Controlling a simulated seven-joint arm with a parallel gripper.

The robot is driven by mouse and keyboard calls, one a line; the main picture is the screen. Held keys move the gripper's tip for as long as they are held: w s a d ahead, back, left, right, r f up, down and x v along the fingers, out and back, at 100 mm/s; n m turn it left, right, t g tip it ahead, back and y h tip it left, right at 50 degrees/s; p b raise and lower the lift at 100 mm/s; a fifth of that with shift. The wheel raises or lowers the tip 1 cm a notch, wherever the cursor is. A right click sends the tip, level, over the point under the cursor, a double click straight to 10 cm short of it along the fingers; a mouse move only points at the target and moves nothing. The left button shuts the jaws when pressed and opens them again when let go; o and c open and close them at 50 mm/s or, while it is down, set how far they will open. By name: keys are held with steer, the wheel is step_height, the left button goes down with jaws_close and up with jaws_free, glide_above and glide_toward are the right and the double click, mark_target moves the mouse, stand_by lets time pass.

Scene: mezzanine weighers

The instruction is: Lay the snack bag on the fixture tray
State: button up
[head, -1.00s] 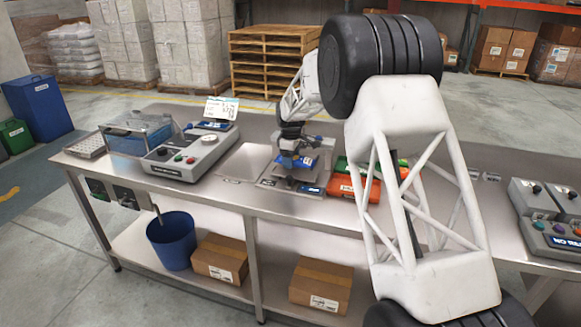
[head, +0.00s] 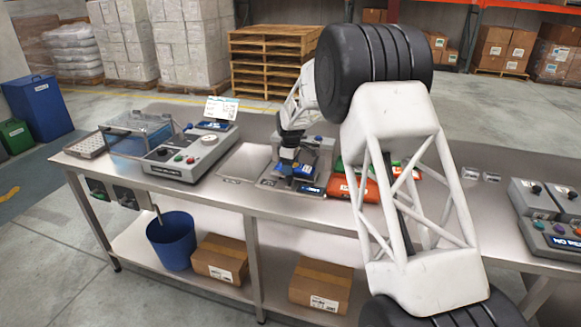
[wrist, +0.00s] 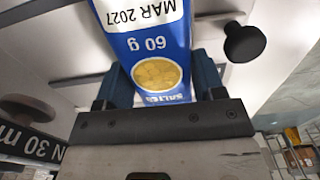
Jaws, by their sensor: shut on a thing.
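The snack bag is blue with a white top band, a round chip picture and "60 g" print; it fills the upper middle of the wrist view (wrist: 150,45). In the head view the bag (head: 304,171) is a small blue patch under my gripper (head: 290,158). My gripper's two blue fingers stand either side of the bag, shut on it. The fixture tray (head: 268,182) appears to be the grey metal station below the bag, with a dark front label. I cannot tell whether the bag touches it.
Orange bags (head: 352,187) lie just right of the station. A flat grey plate (head: 243,163) and a grey control box (head: 190,154) are to its left. A black knob (wrist: 245,42) stands close to the bag. A button console (head: 553,228) is at the far right.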

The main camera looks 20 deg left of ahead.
steer(key=shift+f, duration=0.15)
steer(key=o, duration=1)
step_height(320, 180, up, 12)
stand_by(0.4)
steer(key=shift+d+r, duration=0.1)
steer(key=shift+r, duration=0.1)
stand_by(0.6)
